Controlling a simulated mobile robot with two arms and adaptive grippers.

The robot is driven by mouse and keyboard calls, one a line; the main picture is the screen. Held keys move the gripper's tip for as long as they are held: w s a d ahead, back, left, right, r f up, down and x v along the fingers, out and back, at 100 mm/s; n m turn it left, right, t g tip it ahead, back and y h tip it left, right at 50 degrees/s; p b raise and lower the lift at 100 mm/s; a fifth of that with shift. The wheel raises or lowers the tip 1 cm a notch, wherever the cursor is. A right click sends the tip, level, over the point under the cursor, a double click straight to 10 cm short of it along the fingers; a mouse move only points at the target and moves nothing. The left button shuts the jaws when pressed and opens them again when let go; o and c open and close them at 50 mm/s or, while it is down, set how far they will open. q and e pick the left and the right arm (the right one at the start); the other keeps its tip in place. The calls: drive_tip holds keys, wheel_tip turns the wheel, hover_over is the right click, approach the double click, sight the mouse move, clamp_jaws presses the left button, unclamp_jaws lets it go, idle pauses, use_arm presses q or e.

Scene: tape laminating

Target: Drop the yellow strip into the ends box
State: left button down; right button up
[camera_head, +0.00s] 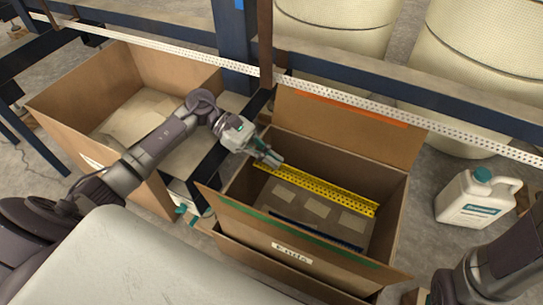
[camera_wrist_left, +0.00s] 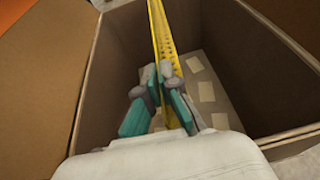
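The yellow perforated strip (camera_head: 325,190) is inside the ends box, running along its back side; it also shows in the left wrist view (camera_wrist_left: 160,30). The ends box (camera_head: 395,225) is an open cardboard box with an "Ends" label on its front. My left gripper (camera_head: 273,160) reaches into the box at the strip's left end. In the left wrist view its teal-padded fingers (camera_wrist_left: 164,72) are closed around the strip, which shows between and beyond them. The strip's height above the box floor is hard to tell. Only part of my right arm shows at bottom right; its gripper is out of view.
A dark blue strip (camera_head: 315,230) and several pale labelled pieces lie in the ends box. Its flaps stand open. Another open cardboard box (camera_head: 75,90) is at left. A white perforated rail (camera_head: 350,98) crosses behind. A white jug (camera_head: 475,200) stands at right.

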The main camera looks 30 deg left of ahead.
use_arm(q)
drive_tip(key=c, duration=1.2)
unclamp_jaws()
drive_tip(key=shift+c, duration=0.2)
wheel_tip(320, 180, up, 10)
drive_tip(key=shift+r, duration=0.1)
